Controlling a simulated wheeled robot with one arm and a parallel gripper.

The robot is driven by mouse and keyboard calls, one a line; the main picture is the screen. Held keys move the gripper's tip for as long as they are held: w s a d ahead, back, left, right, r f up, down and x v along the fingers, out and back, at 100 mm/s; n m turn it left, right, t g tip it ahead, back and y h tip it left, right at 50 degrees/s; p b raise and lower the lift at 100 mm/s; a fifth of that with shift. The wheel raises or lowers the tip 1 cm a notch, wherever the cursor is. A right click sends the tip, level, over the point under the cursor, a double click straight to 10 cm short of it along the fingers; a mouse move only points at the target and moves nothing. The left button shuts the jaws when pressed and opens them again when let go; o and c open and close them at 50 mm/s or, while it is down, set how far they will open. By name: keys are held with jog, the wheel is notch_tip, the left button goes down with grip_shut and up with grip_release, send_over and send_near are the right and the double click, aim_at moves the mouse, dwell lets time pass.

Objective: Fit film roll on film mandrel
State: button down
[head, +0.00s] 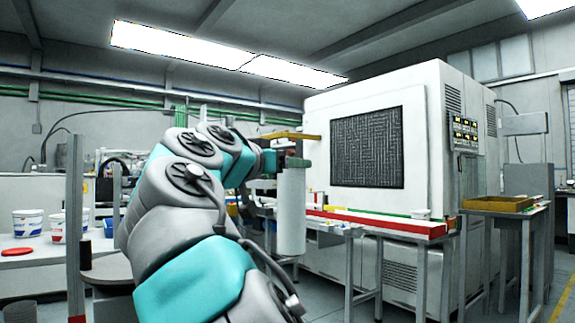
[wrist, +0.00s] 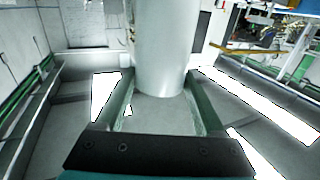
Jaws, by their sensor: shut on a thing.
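The white film roll (head: 291,212) hangs upright below my gripper (head: 293,163) in the head view, left of the big white cabinet. In the wrist view the pale roll (wrist: 166,45) stands between the two green fingers of my gripper (wrist: 160,76). The fingers are shut on it, one on each side. The roll's lower end is in front of the bench area in the head view, and I see nothing under it that it touches. I cannot make out the film mandrel in either view; my arm hides part of the scene behind it.
A white cabinet (head: 315,130) with a dark grille fills the right middle. A yellow tray (head: 497,203) stands at right. White tubs (head: 27,223) and a red lid (head: 17,251) are at left.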

aim_at(288, 179)
jog(key=shift+w+d+f+y, duration=0.15)
jog(key=shift+d+f, duration=0.25)
jog(key=shift+f, duration=0.35)
jog(key=shift+w+d+f+y, duration=0.15)
jog(key=shift+d+f, duration=0.2)
jog(key=shift+f, duration=0.4)
jog(key=w+d+f+n+t+y, duration=0.1)
jog(key=w+d+f+n+y, duration=0.1)
jog(key=f, duration=1.2)
jog(key=w+d+f+n+t+y, duration=0.1)
jog(key=w+d+f+y, duration=0.3)
jog(key=w+f, duration=0.4)
jog(key=w+d+f+n+t+y, duration=0.1)
jog(key=w+d+f+n+y, duration=0.2)
jog(key=f, duration=1.7)
jog(key=w+d, duration=0.2)
jog(key=shift+d+f+n, duration=0.3)
jog(key=shift+d+f, duration=0.05)
jog(key=shift+w+r, duration=0.1)
